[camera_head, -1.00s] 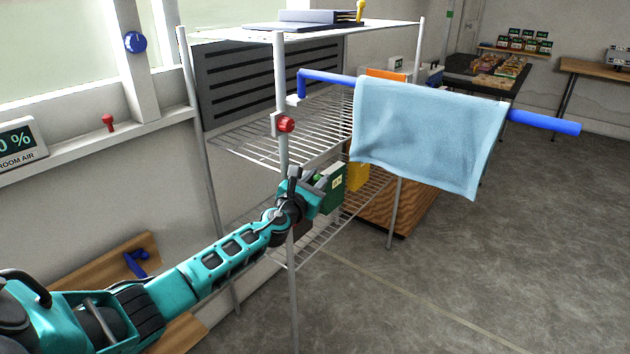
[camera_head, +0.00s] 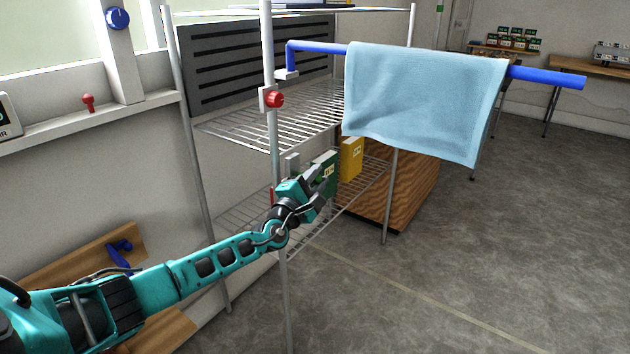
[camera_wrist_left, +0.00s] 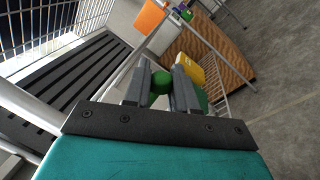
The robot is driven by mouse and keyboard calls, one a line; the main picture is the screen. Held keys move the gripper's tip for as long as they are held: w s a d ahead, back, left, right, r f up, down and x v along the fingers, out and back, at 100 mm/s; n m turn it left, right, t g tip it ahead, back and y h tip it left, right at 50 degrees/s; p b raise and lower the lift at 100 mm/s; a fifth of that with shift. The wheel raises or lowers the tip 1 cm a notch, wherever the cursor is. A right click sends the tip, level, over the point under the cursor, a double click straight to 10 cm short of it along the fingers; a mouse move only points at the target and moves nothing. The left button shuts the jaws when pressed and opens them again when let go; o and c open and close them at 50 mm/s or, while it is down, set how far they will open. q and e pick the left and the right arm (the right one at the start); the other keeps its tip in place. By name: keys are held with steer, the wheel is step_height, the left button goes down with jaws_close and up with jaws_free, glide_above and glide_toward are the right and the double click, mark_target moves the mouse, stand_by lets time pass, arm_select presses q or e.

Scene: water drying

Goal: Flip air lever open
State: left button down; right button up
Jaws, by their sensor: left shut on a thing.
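My left gripper (camera_head: 322,188) is inside the wire rack, beside a green box (camera_head: 332,168) on the lower shelf. My right gripper is not in view.
A blue towel (camera_head: 425,100) hangs on a blue bar (camera_head: 545,76) at right. A yellow box (camera_head: 351,158) stands beside the green box. The floor at right is clear.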

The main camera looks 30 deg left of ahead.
arm_select(q)
steer(key=shift+d+f+m+b, duration=0.15)
steer(key=shift+f+m+b, duration=0.2)
steer(key=shift+f+m, duration=0.4)
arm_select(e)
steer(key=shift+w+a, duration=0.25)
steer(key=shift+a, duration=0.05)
arm_select(q)
steer(key=c, duration=1)
jaws_free()
steer(key=shift+r, duration=0.15)
steer(key=shift+s, duration=0.1)
steer(key=shift+s, duration=0.2)
steer(key=s+f+p, duration=0.2)
steer(key=s+p, duration=0.1)
steer(key=s, duration=0.9)
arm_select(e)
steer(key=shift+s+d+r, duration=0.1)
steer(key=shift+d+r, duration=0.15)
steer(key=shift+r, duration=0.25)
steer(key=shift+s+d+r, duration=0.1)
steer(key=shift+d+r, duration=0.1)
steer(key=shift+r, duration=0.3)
